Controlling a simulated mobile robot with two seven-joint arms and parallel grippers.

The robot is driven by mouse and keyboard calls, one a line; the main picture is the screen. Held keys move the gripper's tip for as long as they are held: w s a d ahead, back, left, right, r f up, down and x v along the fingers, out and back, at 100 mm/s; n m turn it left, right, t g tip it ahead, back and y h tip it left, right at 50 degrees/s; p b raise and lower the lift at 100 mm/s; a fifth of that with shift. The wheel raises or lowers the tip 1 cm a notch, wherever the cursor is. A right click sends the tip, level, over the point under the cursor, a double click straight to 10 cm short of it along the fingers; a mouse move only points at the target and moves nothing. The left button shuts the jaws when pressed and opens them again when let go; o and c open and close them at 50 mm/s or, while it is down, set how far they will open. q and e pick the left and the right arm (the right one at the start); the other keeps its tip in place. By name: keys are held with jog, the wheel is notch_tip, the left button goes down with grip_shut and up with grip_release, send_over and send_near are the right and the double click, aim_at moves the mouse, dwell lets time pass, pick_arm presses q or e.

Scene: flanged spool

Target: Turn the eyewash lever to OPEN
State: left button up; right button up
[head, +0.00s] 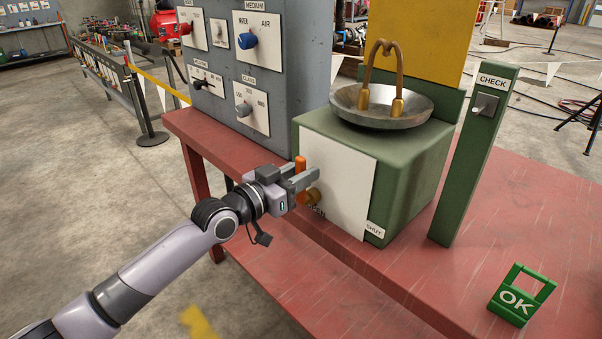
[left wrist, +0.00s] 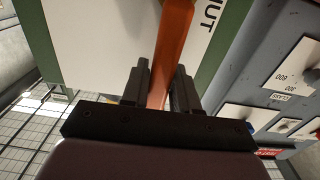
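The orange eyewash lever (head: 300,164) stands roughly upright at the left edge of the white panel (head: 342,180) on the green eyewash box (head: 410,165). A brass hub (head: 313,197) shows beside its lower part. The OPEN label (head: 316,211) is below the hub, partly covered; the SHUT label (head: 375,229) is at the panel's lower right. My left gripper (head: 303,180) has its fingers closed around the lever. In the left wrist view the lever (left wrist: 174,45) runs between the two close-set fingers (left wrist: 160,88). My right gripper is not in view.
A steel bowl with brass spouts (head: 382,105) tops the box. A grey panel with knobs (head: 260,70) stands close to its left. A green CHECK post (head: 470,160) and a green OK tag (head: 521,295) are to the right on the red bench (head: 400,275).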

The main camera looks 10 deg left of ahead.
pick_arm(q)
jog(key=shift+o, duration=1.3)
jog(key=shift+a, duration=0.1)
jog(key=v, duration=0.7)
jog(key=s+a+f+n+y+p, duration=0.1)
jog(key=s+f+n+y, duration=0.1)
jog(key=s+f, duration=0.4)
jog(key=s+f+n+y+p, duration=0.15)
jog(key=s+f, duration=0.25)
jog(key=f, duration=0.5)
jog(key=s+a+f+g+y, duration=0.2)
jog(key=s+f, duration=0.3)
jog(key=s, duration=0.3)
jog(key=s+a+f+n+g+y, duration=0.1)
jog(key=s+a+f+y, duration=0.2)
jog(key=s+f, duration=0.3)
jog(key=shift+s+a+g+p, duration=0.45)
jog(key=shift+s+a, duration=0.45)
jog(key=shift+s, duration=0.2)
